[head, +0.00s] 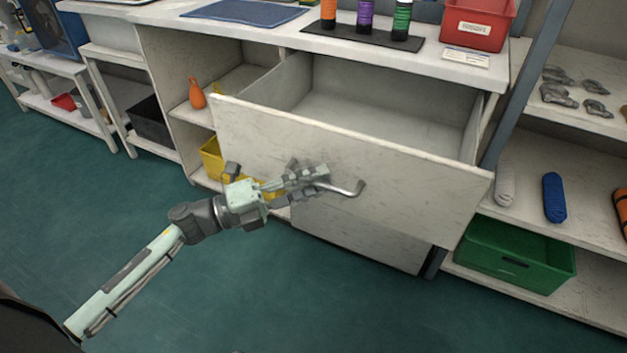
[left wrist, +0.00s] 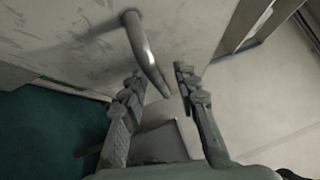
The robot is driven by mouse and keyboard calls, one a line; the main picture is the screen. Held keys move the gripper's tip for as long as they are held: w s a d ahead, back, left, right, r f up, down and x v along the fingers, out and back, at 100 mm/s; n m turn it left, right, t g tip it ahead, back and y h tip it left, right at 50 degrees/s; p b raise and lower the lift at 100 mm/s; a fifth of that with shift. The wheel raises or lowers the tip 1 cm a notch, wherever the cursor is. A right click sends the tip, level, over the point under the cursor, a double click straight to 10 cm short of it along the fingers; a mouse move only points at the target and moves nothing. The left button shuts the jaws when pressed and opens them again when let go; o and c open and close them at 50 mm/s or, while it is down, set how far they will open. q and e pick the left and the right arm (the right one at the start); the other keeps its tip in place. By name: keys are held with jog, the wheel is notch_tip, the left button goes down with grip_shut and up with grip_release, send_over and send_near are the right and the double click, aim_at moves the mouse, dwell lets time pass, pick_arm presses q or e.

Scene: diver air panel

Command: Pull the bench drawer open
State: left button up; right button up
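The bench drawer (head: 350,150) is pulled well out, and its pale interior (head: 380,100) shows empty. Its curved metal handle (head: 350,187) sits on the front panel. My left gripper (head: 318,178) is at the handle's left part and hides some of it. In the left wrist view the handle (left wrist: 146,52) reaches down between the two fingers of my left gripper (left wrist: 161,77). The fingers stand apart, with a visible gap on the right side of the bar. My right gripper is in neither view.
On the benchtop are bottles on a dark mat (head: 345,37), a red bin (head: 478,24) and a blue mat (head: 246,12). A green crate (head: 515,258) is on the right lower shelf. A yellow bin (head: 211,157) is behind the drawer's left side. The green floor in front is clear.

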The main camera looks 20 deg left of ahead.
pick_arm(q)
jog(key=v, duration=1.2)
jog(key=shift+w+a, duration=0.1)
jog(key=shift+w, duration=0.05)
dwell(0.3)
jog(key=w+a+f+n+t+y, duration=0.1)
jog(key=w+f+n+y, duration=0.1)
jog(key=n+y, duration=0.1)
jog(key=w+a+f+n+t+y, duration=0.1)
jog(key=w+a+n+y, duration=0.1)
jog(key=n+y, duration=0.2)
jog(key=w+a+f+n+t+y, duration=0.2)
jog(key=n+y, duration=0.1)
jog(key=n, duration=0.2)
jog(key=shift+w+a+f+n+y, duration=0.2)
jog(key=shift+w+f+n+y, duration=0.1)
jog(key=shift+w+f, duration=0.1)
jog(key=s+f+n+g+y, duration=0.35)
jog(key=f+n, duration=0.25)
jog(key=f, duration=0.2)
jog(key=s+f+n+g+y, duration=0.3)
jog(key=f+n+g, duration=0.25)
jog(key=f, duration=0.35)
jog(key=s+d+f+n+g+h, duration=0.1)
jog(key=s+d+f+n+g, duration=0.2)
jog(key=s, duration=0.7)
jog(key=d+f+g, duration=0.2)
jog(key=d+f, duration=0.2)
jog(key=shift+s+d, duration=0.2)
jog(key=shift+d, duration=0.1)
